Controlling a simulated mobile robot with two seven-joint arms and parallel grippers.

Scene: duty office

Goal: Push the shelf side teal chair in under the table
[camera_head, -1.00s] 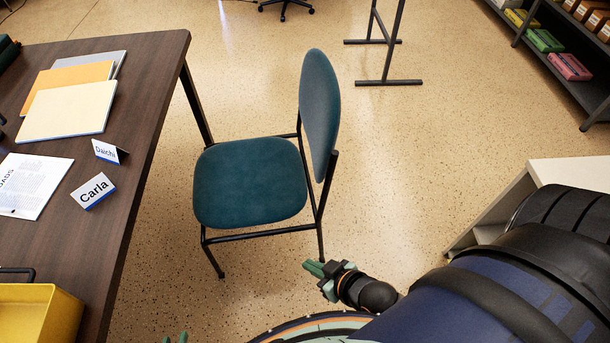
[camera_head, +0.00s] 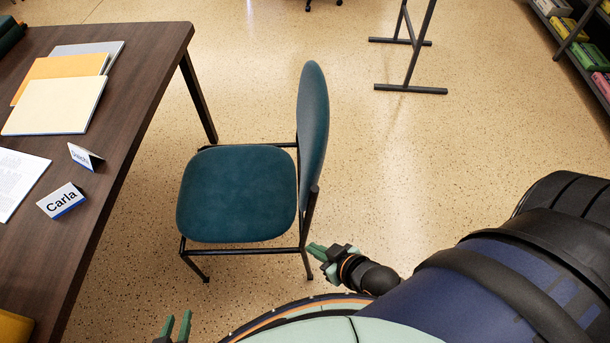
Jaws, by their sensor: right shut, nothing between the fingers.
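The teal chair (camera_head: 238,192) stands on the floor to the right of the dark wooden table (camera_head: 128,112). Its seat faces the table, with a strip of floor between seat and table edge. Its backrest (camera_head: 313,130) is on the side away from the table. My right gripper (camera_head: 312,250) is shut and empty, at the lower rear of the chair by its back leg; I cannot tell if it touches. My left gripper (camera_head: 177,326) is at the bottom edge, its two green fingers apart with nothing between them, below the chair.
A dark metal stand (camera_head: 410,88) is behind the chair, and a shelf (camera_head: 582,50) stands at the upper right.

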